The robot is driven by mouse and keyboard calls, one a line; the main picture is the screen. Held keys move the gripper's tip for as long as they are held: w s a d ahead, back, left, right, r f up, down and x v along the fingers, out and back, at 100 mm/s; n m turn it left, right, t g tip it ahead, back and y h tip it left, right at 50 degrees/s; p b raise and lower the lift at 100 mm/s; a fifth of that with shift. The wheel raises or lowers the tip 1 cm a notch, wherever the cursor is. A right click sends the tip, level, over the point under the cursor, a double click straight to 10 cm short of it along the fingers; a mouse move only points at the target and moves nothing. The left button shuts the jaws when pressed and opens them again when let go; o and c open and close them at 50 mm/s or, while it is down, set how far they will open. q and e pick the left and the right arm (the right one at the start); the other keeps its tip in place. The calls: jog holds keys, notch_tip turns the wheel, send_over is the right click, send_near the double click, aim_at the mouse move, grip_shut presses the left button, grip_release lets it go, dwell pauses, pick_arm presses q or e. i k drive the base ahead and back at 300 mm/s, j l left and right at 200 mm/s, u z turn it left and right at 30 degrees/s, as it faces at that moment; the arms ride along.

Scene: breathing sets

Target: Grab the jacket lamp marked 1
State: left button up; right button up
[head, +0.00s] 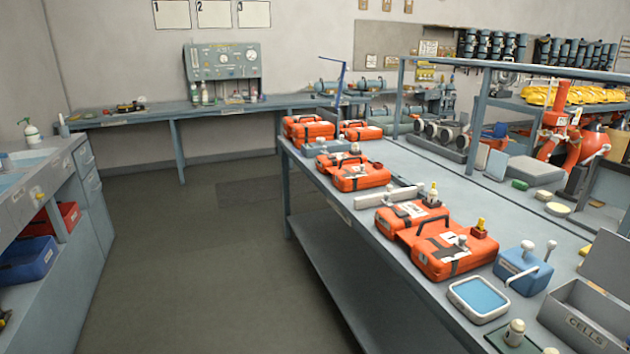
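I cannot make out a jacket lamp marked 1. Small cream-capped pieces stand near the orange cases on the long bench; one (515,332) is at the front edge, and another (433,195) stands beside an orange case (452,250). They are too small to read any mark, and I cannot tell whether they are lamps. Neither of my grippers is in view.
The long bench (345,215) on the right carries several orange cases, a blue tray (478,298) and a grey box (588,318) lettered CELLS. A sink counter (45,172) stands at left. Wall cards (213,14) read 1, 2, 3. The floor (200,270) between is clear.

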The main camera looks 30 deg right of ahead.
aim_at(432, 196)
jog(key=i+z, duration=0.45)
jog(key=i+j+z, duration=0.3)
jog(key=i+z, duration=0.2)
jog(key=k, duration=0.05)
